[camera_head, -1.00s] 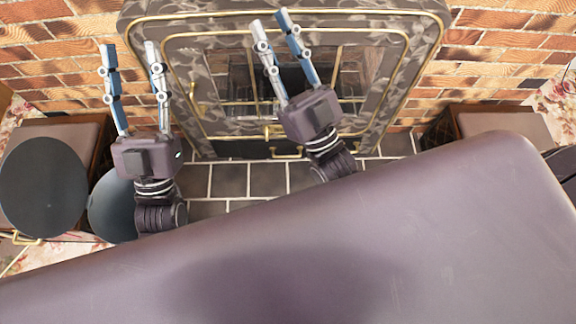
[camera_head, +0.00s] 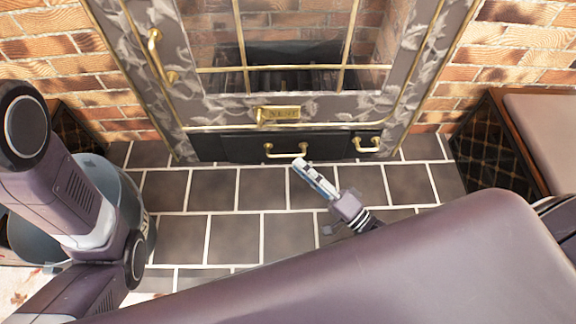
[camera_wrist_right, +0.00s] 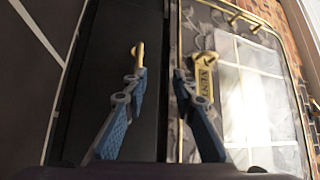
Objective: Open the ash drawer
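The ash drawer (camera_head: 230,147) is the black panel low on the stove front, and it looks shut. Its brass bar handle (camera_head: 285,150) is near the panel's middle. My right gripper (camera_head: 302,166) is just in front of and below this handle in the head view. In the right wrist view the right gripper (camera_wrist_right: 160,73) is open, its two fingers apart with the dark drawer panel (camera_wrist_right: 105,70) behind. A brass handle (camera_wrist_right: 138,52) shows just beyond the left finger's tip, partly hidden by it; I see nothing held between the fingers. My left gripper is out of view.
A second brass handle (camera_head: 367,145) is right of the first. A brass vent plate (camera_head: 278,114) sits above, under the glass door. A grey bucket (camera_head: 130,200) stands left behind my left arm. A cabinet (camera_head: 495,145) stands right. Tiled floor before the stove is clear.

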